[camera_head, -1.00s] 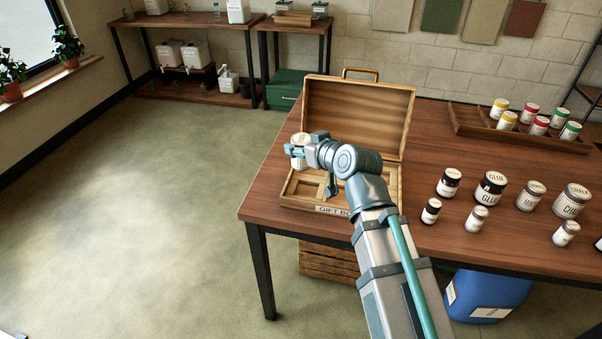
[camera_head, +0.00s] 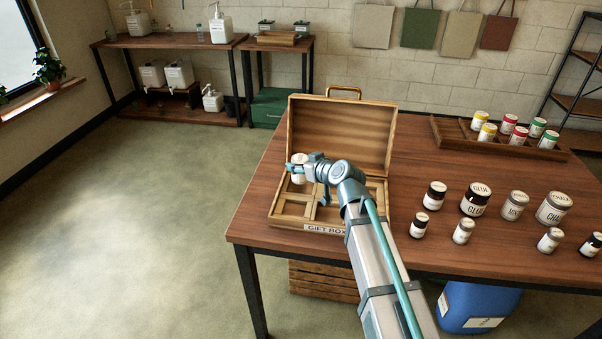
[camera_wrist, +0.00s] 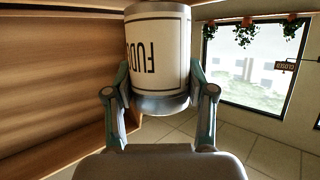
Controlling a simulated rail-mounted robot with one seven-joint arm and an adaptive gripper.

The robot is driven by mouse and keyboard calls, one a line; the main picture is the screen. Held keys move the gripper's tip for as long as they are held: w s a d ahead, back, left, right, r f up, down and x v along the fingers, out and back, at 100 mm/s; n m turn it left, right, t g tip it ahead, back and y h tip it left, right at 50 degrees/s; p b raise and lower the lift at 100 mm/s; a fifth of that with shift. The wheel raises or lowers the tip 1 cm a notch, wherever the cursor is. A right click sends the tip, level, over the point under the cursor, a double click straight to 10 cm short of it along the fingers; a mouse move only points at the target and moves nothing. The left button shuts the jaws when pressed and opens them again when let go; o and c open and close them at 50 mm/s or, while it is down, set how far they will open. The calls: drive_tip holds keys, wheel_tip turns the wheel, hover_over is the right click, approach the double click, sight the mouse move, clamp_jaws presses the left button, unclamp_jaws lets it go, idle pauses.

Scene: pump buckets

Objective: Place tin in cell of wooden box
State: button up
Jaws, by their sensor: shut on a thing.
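My gripper (camera_head: 303,170) is shut on a white-labelled tin (camera_head: 298,176), held over the back left part of the open wooden box (camera_head: 326,228) on the table. In the wrist view the tin (camera_wrist: 158,55) sits between both fingers, and its label reads "FUDG…" upside down, with the last letters hidden. The box is divided into cells, and its front carries a "GIFT BOX" plate. Its lid (camera_head: 340,132) stands open at the back. My arm hides part of the right cells. I cannot tell whether the tin touches the box.
Several tins and jars, including a black-lidded glue jar (camera_head: 475,200), stand on the table (camera_head: 420,160) right of the box. A wooden tray (camera_head: 450,134) with coloured tins is at the back right. The table's left edge is close beside the box.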

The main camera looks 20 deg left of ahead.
drive_tip(key=shift+w+f, duration=0.2)
drive_tip(key=shift+f, duration=0.75)
drive_tip(key=shift+w+f, duration=0.15)
drive_tip(key=shift+f, duration=0.8)
drive_tip(key=shift+f, duration=0.2)
drive_tip(key=o, duration=1.2)
drive_tip(key=shift+r, duration=0.15)
drive_tip(key=shift+r+p, duration=0.15)
drive_tip(key=shift+p, duration=0.15)
drive_tip(key=b+v, duration=0.1)
drive_tip(key=v, duration=1.1)
